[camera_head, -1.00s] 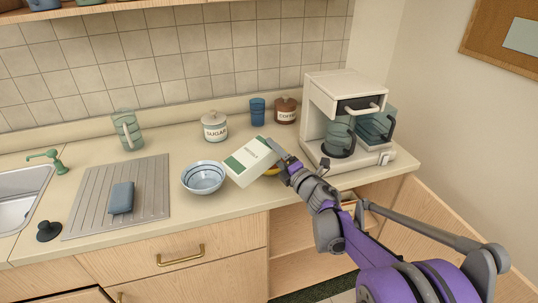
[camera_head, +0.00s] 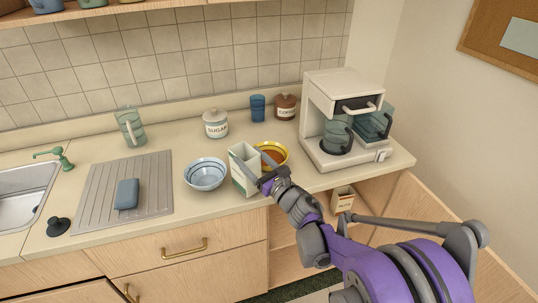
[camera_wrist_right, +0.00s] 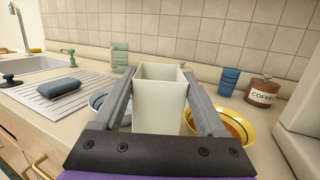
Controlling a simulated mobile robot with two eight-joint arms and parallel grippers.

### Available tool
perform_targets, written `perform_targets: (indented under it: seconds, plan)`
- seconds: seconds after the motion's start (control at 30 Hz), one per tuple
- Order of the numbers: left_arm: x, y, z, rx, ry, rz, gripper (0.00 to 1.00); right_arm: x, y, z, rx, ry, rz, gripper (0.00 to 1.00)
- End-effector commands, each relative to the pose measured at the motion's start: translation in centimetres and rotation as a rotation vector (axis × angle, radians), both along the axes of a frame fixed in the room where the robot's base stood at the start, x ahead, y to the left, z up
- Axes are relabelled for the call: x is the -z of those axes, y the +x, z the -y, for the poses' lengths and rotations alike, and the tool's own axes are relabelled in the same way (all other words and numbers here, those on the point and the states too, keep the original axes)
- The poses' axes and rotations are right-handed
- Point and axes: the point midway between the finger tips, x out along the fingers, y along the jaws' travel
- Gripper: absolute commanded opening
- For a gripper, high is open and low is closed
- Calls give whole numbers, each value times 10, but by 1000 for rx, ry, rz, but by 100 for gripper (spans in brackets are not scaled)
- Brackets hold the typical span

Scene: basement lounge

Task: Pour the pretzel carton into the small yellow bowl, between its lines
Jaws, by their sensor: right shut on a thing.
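The pretzel carton (camera_head: 240,180), white and green with an open top, stands nearly upright at the counter's front. Its pale side faces the right wrist view (camera_wrist_right: 159,108), and I cannot tell what is inside. My right gripper (camera_head: 262,172) is shut on the carton, with a finger on each side in the right wrist view (camera_wrist_right: 160,103). The small yellow bowl (camera_head: 286,152) is just right of and behind the carton, partly hidden by the gripper. My left gripper is not in view.
A blue striped bowl (camera_head: 205,174) sits close left of the carton. A sugar jar (camera_head: 215,124), blue cup (camera_head: 257,108) and coffee jar (camera_head: 285,107) stand behind. A coffee maker (camera_head: 338,120) is right. A nuts carton (camera_head: 343,200) sits in the open cabinet below.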

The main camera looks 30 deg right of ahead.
Motion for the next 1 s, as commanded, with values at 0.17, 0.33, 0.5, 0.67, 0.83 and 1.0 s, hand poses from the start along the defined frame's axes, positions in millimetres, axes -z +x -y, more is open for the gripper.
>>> perform_targets:
  seconds: [0.17,0.33,0.5,0.67,0.83,1.0]
  plan:
    - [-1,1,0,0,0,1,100,-1,1,1,1,3,0,0]
    - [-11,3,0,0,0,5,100,-13,1,1,0,5,0,0]
    - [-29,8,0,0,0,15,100,-36,1,1,0,4,1,0]
    - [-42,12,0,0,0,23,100,-52,1,1,0,5,1,0]
    - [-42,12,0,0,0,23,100,-51,1,1,0,6,-1,0]
    - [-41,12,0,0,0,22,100,-51,0,1,0,6,-1,0]
